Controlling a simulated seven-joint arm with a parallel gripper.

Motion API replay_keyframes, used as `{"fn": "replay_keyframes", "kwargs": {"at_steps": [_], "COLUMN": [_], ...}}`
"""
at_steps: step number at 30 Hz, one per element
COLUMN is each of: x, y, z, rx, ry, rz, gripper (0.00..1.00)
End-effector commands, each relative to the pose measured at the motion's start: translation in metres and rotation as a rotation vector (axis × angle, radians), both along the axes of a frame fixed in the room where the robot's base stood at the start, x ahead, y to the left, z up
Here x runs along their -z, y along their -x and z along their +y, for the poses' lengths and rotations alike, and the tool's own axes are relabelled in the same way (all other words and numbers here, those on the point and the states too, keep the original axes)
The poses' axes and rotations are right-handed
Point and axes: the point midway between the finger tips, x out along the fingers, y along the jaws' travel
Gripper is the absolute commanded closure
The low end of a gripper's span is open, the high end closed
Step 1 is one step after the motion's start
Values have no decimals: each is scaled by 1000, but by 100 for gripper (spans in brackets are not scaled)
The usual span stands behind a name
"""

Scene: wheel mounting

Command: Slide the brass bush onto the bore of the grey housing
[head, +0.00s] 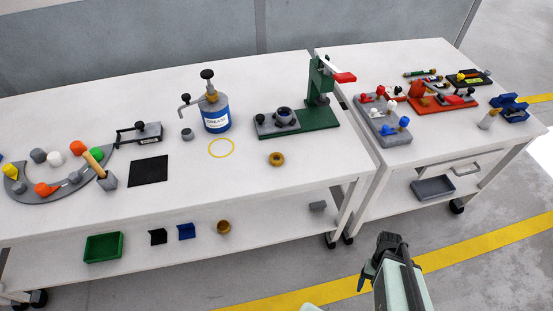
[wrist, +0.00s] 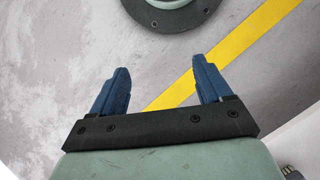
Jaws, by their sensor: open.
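The brass bush (head: 277,159) is a short ring lying on the white table, in front of the green press (head: 322,112). A grey round part with a dark opening, which looks like the grey housing (head: 284,115), sits on the grey plate at the press's left side. The bush lies apart from it, nearer the table's front edge. In the wrist view my gripper (wrist: 160,82) has its two blue fingers spread with nothing between them, over the floor. My arm shows at the bottom of the head view, in front of the tables and away from both parts.
A blue grease can (head: 215,115) and a small grey nut-like piece (head: 187,134) stand left of the press. A yellow circle (head: 221,148) marks the table. Another brass-coloured piece (head: 223,227) sits on the lower shelf. The right table (head: 445,145) holds coloured fixtures.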

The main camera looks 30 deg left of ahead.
Motion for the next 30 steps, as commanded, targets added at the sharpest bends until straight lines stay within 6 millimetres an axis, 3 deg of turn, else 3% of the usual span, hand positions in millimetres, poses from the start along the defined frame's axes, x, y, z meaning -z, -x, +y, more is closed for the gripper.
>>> {"fn": "replay_keyframes", "kwargs": {"at_steps": [6,15,24,30], "x": [-41,-106,-181,-234], "y": [-47,-96,-126,-136], "z": [34,87,148,190], "rx": [-83,-183,-269,-318], "ry": [26,59,81,91], "rz": [-63,-150,-241,-305], "gripper": [22,22,22,22]}}
